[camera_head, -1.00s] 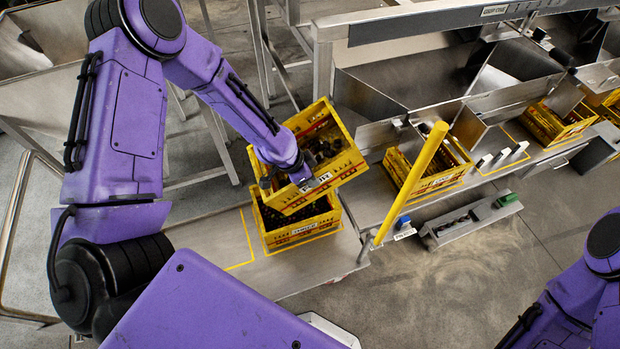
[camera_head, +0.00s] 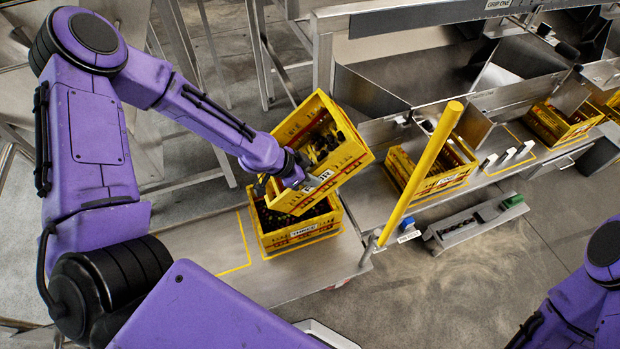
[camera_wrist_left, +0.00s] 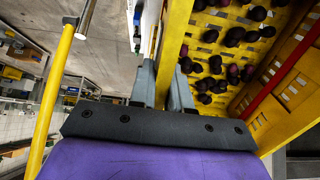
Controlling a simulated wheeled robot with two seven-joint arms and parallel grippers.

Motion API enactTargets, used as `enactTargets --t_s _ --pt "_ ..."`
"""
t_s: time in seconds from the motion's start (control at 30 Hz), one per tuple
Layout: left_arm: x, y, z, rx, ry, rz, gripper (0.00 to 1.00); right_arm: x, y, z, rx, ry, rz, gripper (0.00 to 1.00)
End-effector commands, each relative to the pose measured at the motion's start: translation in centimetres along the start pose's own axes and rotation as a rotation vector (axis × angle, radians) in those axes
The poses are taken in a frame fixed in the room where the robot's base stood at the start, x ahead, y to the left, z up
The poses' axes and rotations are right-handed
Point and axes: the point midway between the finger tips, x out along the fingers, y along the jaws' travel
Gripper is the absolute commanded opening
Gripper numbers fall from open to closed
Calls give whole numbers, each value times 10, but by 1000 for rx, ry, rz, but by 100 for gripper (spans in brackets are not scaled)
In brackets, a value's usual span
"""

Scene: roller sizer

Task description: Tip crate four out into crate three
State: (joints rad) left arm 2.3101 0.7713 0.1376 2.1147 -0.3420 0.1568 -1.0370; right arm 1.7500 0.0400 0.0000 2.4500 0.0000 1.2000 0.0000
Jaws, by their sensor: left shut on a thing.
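Crate four (camera_head: 345,163), yellow with a white label, is tilted in the air just above crate three. My left gripper (camera_head: 296,174) is shut on its near wall, beside the label. The left wrist view shows my fingers (camera_wrist_left: 166,85) clamped on the yellow wall of crate four (camera_wrist_left: 178,30). Several dark purple round pieces (camera_wrist_left: 232,38) lie inside on the slotted floor. Crate three (camera_head: 272,241), yellow and labelled, stands upright on the steel bench below, with dark pieces inside. Crate four hides part of its opening. My right gripper is not in view; only its arm shows.
A yellow post (camera_head: 424,170) stands just right of crate four. Another yellow crate (camera_head: 440,183) stands on the bench behind it. A grey tray (camera_head: 470,229) sits at the bench's front.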

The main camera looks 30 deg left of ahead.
Motion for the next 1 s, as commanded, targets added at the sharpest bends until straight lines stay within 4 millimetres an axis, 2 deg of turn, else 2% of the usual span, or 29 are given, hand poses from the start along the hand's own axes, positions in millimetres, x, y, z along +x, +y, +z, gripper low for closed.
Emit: enactTargets --t_s 1.0 --pt "17 0 13 -1 238 -2 0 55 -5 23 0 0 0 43"
